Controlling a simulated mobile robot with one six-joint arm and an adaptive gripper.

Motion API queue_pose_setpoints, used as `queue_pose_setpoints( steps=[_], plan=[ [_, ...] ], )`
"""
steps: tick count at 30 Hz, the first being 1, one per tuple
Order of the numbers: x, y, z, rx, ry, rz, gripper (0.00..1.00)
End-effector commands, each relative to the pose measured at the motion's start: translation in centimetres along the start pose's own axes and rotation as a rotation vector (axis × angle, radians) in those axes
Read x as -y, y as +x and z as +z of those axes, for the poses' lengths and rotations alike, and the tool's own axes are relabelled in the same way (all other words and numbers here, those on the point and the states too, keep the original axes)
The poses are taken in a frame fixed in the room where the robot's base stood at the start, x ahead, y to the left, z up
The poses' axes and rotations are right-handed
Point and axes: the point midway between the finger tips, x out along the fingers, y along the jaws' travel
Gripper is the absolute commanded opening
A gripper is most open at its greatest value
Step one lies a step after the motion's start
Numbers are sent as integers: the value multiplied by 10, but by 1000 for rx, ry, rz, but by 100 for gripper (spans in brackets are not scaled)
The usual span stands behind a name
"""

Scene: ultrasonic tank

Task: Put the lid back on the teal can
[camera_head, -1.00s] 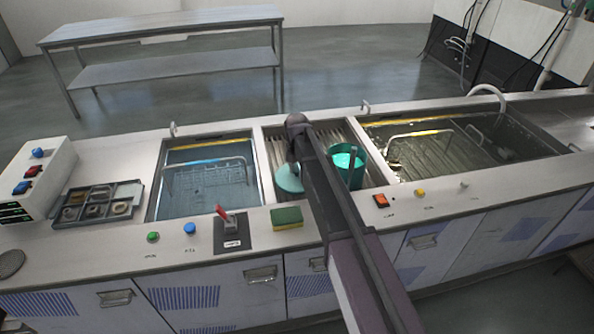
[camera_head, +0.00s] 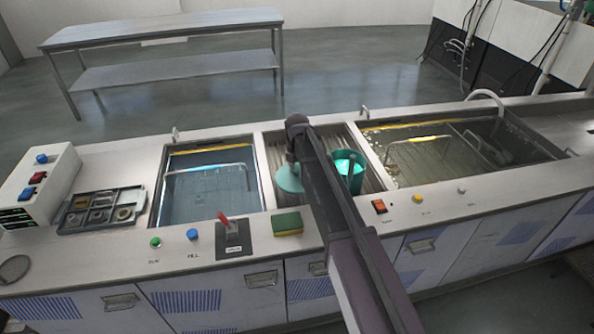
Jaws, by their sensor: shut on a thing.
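The teal can (camera_head: 357,181) stands upright on the ribbed drain section between the two tanks. Its top is open and its bright inside shows. The arm partly covers its left side. The round, paler teal lid (camera_head: 287,181) is left of the can, apart from it, over the ribbed section near the left tank's edge. My gripper (camera_head: 292,166) points down at the lid and is shut on it. The fingertips are small and partly hidden by my arm. I cannot tell how high the lid is above the ribs.
The left tank (camera_head: 205,190) and the right tank (camera_head: 420,160) hold liquid. A green-yellow sponge (camera_head: 287,223) and a red-handled switch (camera_head: 232,235) are on the front ledge. A parts tray (camera_head: 72,228) and control box (camera_head: 45,183) are at left.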

Motion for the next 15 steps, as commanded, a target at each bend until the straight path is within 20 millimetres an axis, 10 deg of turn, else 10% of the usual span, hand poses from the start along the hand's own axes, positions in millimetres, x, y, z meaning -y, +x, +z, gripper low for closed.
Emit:
queue_pose_setpoints(
  steps=[15],
  plan=[
    [0, -21, 0, 0, 0, 0, 0]
  ],
)
